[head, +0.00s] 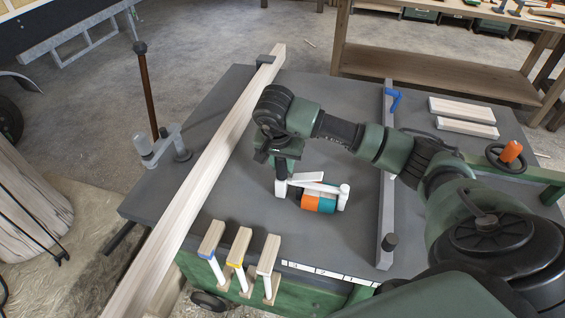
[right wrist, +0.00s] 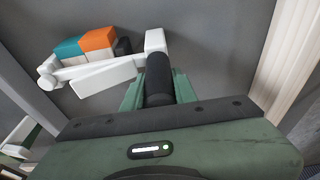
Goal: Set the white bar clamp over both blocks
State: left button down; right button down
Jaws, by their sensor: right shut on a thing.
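The white bar clamp (head: 316,186) is low over the dark table, with its bar along an orange block (head: 310,203) and a teal block (head: 327,206). My right gripper (head: 281,170) is shut on the clamp's black handle (right wrist: 159,78) at one end. In the right wrist view the orange block (right wrist: 98,38) and teal block (right wrist: 68,48) sit side by side next to the white bar (right wrist: 105,72), between its two ends. I cannot tell whether the clamp's jaws touch the blocks. My left gripper is not in view.
A long wooden beam (head: 200,190) crosses the table's left side. A grey bar with a blue handle (head: 388,180) lies right of the clamp. Several small clamps (head: 240,245) hang at the front edge. Wooden boards (head: 465,110) lie at the far right.

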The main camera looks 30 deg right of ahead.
jog(key=shift+r, duration=0.1)
jog(key=c, duration=0.6)
grip_release()
jog(key=shift+o, duration=0.2)
jog(key=shift+r+p, duration=2.55)
jog(key=shift+r, duration=1.9)
jog(key=shift+s+f, duration=0.1)
